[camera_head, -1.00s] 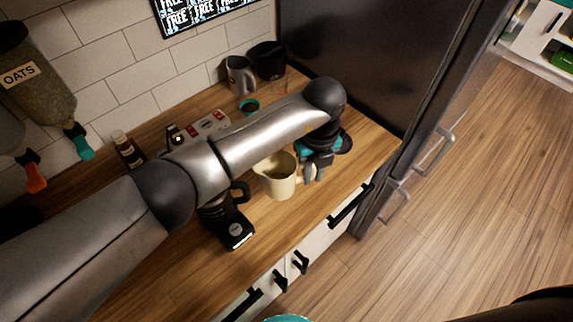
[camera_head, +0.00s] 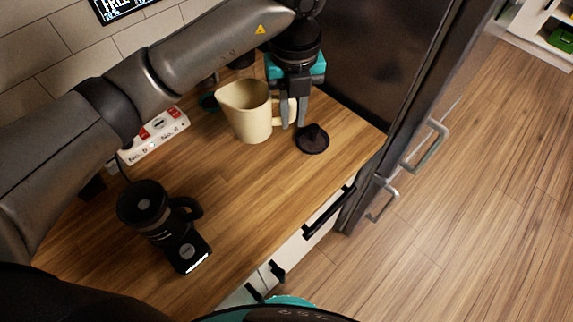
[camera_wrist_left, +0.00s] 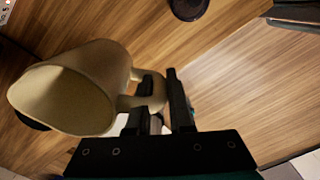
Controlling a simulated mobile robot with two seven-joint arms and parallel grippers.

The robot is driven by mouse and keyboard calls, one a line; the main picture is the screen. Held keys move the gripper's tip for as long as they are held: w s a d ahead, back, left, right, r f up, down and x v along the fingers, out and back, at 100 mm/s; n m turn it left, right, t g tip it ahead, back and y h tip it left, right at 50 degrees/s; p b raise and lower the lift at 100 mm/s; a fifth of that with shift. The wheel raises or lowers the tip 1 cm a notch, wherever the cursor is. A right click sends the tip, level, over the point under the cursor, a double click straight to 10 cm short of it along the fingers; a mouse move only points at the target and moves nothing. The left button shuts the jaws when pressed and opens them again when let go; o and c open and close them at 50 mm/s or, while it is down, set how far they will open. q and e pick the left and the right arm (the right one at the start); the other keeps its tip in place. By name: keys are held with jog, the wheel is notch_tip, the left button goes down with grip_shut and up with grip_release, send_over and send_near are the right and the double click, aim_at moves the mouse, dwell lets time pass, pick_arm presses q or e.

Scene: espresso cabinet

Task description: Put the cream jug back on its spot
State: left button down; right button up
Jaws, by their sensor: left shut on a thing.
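The cream jug (camera_head: 245,112) is a pale beige pitcher, over the back of the wooden counter in the head view. It looks roughly upright there, with its handle to the right. Whether its base touches the counter I cannot tell. My left gripper (camera_head: 288,118) points down and is shut on the jug's handle. In the left wrist view, the jug (camera_wrist_left: 75,92) has its mouth facing left, and the fingers (camera_wrist_left: 160,105) are on either side of the handle. My right gripper is not in view. No marked spot for the jug can be made out.
A black round-based item (camera_head: 312,139) stands right of my left gripper. A black appliance with a handle (camera_head: 160,222) stands at the front left. A white-and-red labelled strip (camera_head: 154,140) lies at the back left. A dark fridge (camera_head: 385,65) bounds the right. The middle counter is clear.

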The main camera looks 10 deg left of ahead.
pick_arm(q)
notch_tip(320, 180, down, 17)
jog(key=shift+f, duration=0.1)
dwell(0.3)
jog(key=shift+b, duration=0.3)
jog(key=shift+f, duration=0.15)
jog(key=c, duration=0.8)
grip_release()
notch_tip(320, 180, up, 12)
jog(key=shift+r+p, duration=0.2)
jog(key=shift+p, duration=0.15)
